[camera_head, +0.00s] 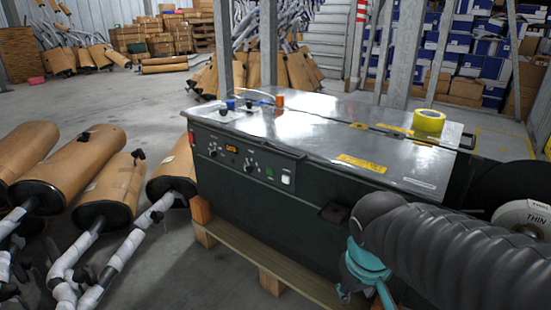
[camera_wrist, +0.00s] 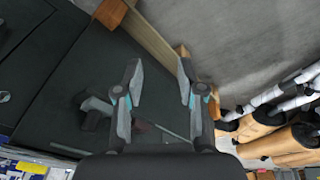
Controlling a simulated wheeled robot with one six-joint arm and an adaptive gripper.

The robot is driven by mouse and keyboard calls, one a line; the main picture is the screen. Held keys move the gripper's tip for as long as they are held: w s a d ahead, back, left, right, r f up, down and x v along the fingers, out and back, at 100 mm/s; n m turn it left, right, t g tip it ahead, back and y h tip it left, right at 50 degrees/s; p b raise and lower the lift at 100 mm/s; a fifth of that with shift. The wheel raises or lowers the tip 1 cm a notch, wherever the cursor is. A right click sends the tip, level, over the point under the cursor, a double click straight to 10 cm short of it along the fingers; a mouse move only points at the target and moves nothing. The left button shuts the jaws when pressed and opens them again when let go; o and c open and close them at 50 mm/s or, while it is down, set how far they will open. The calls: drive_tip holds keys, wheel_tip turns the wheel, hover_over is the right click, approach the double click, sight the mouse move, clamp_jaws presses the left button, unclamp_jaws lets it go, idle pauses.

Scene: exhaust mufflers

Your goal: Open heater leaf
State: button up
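The machine is a dark box with a bright metal top (camera_head: 330,135) and a dark front panel (camera_head: 255,190) carrying knobs and a small orange display. In the wrist view its dark panels (camera_wrist: 70,75) fill the left side. I cannot tell which part is the heater leaf. My gripper (camera_head: 365,290) is low at the machine's front right, partly hidden by my arm. In the wrist view my gripper (camera_wrist: 159,66) has its fingers apart, with nothing between them. A grey handle-like part (camera_wrist: 95,106) shows beside the left finger.
The machine stands on a wooden pallet (camera_head: 275,278). A yellow tape roll (camera_head: 429,121) lies on its top. Brown mufflers (camera_head: 115,190) with wrapped pipes lie on the floor at left. A large reel (camera_head: 524,217) is at right. Concrete floor (camera_head: 150,105) is open behind the mufflers.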

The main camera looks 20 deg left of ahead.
drive_tip(key=w+a+f+n+t+h+b, duration=0.1)
drive_tip(key=w+a+f+n, duration=0.15)
drive_tip(key=w+a, duration=0.35)
drive_tip(key=w+a+f+n+t+h+b, duration=0.1)
drive_tip(key=w+a+n+h+b, duration=0.15)
drive_tip(key=a, duration=0.55)
drive_tip(key=n+t+h, duration=0.3)
drive_tip(key=t, duration=0.6)
approach(274, 152)
drive_tip(key=shift+y, duration=0.25)
drive_tip(key=b+x, duration=0.1)
drive_tip(key=x, duration=0.9)
drive_tip(key=shift+w+d, duration=0.25)
drive_tip(key=shift+w, duration=0.05)
clamp_jaws()
